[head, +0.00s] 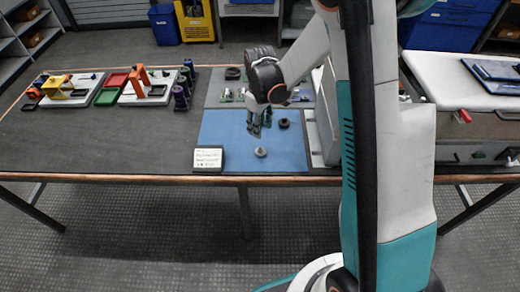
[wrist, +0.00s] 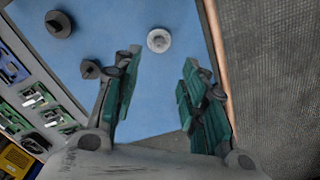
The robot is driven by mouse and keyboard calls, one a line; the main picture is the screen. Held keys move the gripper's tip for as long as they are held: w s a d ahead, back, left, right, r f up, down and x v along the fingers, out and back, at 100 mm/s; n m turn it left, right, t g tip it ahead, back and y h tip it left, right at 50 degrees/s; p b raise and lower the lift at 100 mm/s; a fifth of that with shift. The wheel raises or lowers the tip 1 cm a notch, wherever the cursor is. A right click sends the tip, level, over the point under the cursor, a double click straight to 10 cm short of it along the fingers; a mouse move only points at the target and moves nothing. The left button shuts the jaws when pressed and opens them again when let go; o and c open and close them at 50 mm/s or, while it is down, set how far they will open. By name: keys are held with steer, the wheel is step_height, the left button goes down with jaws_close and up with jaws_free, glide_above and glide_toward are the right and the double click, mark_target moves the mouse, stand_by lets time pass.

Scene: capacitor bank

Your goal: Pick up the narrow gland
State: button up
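My gripper (head: 255,131) hangs over the blue mat (head: 222,131), pointing down. In the wrist view my gripper (wrist: 161,62) is open, with nothing between its two green-padded fingers. A small light grey gland-like part (head: 260,152) stands on the mat near the table's front edge. In the wrist view this light grey part (wrist: 159,40) is round and lies just beyond the fingertips, apart from them. A wider dark round part (head: 283,123) sits farther back and right on the mat; it also shows at the upper left of the wrist view (wrist: 59,24). The light part looks the narrower.
A white label block (head: 208,159) stands at the mat's front left corner. Green and silver components (wrist: 38,97) lie on a grey area behind the mat. Fixtures and trays (head: 112,90) stand at the back left. The table's left front is clear.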

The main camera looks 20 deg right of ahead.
mark_target(261, 147)
step_height(261, 147, down, 8)
steer(key=shift+r+b, duration=0.25)
steer(key=shift+b, duration=0.9)
steer(key=shift+d+f+b, duration=0.15)
steer(key=shift+f+b, duration=1.2)
steer(key=shift+f, duration=1.3)
steer(key=shift+r, duration=0.1)
steer(key=shift+c, duration=0.5)
steer(key=c, duration=0.4)
